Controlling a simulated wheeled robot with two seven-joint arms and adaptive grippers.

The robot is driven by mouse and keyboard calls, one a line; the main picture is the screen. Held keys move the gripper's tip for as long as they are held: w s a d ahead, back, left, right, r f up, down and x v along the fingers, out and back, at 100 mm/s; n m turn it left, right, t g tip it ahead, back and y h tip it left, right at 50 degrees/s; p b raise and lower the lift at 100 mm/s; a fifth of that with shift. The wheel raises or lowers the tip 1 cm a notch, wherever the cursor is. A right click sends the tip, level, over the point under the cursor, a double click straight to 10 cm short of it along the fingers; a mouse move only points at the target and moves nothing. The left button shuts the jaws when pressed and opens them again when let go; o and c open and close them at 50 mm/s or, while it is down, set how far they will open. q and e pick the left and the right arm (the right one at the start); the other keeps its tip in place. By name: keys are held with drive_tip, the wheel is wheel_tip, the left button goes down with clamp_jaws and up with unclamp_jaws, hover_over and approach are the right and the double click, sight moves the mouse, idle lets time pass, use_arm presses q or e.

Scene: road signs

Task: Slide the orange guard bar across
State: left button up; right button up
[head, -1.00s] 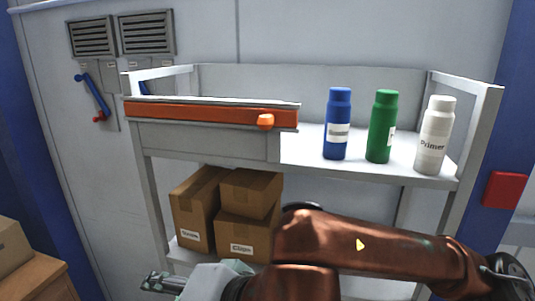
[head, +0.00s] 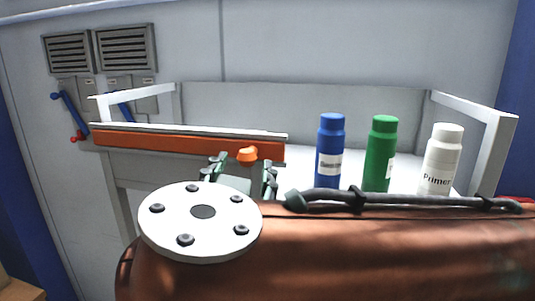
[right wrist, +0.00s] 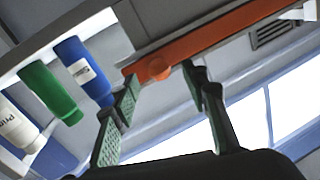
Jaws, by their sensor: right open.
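The orange guard bar (head: 185,145) runs along the front of the shelf's upper level, at its left part. Its round orange knob (head: 247,154) sits near the bar's right end. My right gripper (head: 244,167) is open, just below and in front of the knob, with one finger to each side of it. In the right wrist view the bar (right wrist: 225,37) slants up to the right, and the knob (right wrist: 158,68) shows between the two spread finger tips. I cannot tell whether the fingers touch the knob. My left gripper is out of view.
A blue bottle (head: 330,150), a green bottle (head: 380,152) and a white primer bottle (head: 441,160) stand on the shelf to the right of the bar. A wall panel with blue levers (head: 70,115) is at the left. My right arm hides the lower shelf.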

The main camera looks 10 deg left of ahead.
drive_tip(key=shift+w+a+p, duration=0.15)
drive_tip(key=shift+w+p, duration=0.15)
drive_tip(key=shift+w, duration=1.05)
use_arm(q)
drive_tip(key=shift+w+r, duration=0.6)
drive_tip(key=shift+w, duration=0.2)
use_arm(e)
drive_tip(key=shift+a, duration=0.1)
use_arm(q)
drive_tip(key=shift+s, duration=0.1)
use_arm(e)
drive_tip(key=shift+c, duration=0.5)
drive_tip(key=shift+f, duration=0.1)
drive_tip(key=shift+c, duration=0.8)
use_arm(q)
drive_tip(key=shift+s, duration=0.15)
use_arm(e)
clamp_jaws()
